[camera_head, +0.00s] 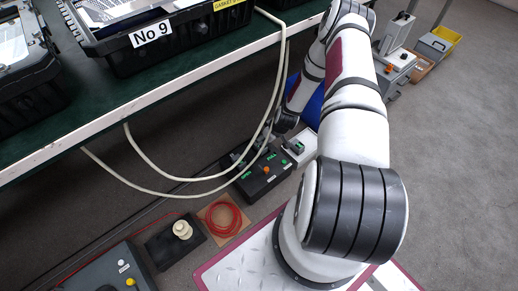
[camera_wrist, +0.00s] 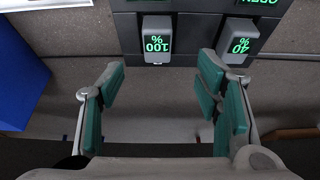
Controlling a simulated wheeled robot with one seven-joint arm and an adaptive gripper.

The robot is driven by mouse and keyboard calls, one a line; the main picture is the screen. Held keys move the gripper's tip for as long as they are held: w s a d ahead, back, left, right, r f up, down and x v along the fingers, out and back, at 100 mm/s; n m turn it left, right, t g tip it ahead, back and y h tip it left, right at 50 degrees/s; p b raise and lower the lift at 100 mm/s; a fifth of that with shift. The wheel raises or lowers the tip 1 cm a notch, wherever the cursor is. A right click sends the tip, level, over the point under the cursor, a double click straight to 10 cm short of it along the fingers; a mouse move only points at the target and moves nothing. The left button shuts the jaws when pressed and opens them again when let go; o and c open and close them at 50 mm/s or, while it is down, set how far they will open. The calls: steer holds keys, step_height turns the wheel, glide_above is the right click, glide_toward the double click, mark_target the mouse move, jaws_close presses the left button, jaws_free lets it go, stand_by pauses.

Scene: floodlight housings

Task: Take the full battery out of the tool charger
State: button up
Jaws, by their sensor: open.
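The tool charger is a dark unit (camera_wrist: 188,35) at the top of the wrist view. Two light grey batteries sit in it side by side. The full battery (camera_wrist: 157,42) has a green display reading 100 %, upside down. The other battery (camera_wrist: 238,42) reads 40 % and is to its right. My gripper (camera_wrist: 162,72) is open and empty, its teal-padded fingers apart on either side of the full battery's line, just short of it. In the head view, a black box with green displays (camera_head: 262,178) appears to be the charger; my gripper there is largely hidden among cables.
Pale cables (camera_head: 185,178) hang from the green-topped bench (camera_head: 110,100) across the view of the charger. A white box (camera_head: 303,145), a coiled red cord (camera_head: 224,218) and a black block with a cream knob (camera_head: 177,240) stand nearby.

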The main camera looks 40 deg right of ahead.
steer(key=b, duration=0.2)
glide_above(264, 150)
step_height(264, 150, down, 4)
steer(key=shift+w+f, duration=0.1)
steer(key=shift+f, duration=0.15)
steer(key=shift+w+b+x, duration=0.2)
steer(key=shift+b+x, duration=1.3)
steer(key=shift+x, duration=1.15)
steer(key=shift+d+r, duration=0.15)
steer(key=shift+d, duration=0.05)
jaws_close()
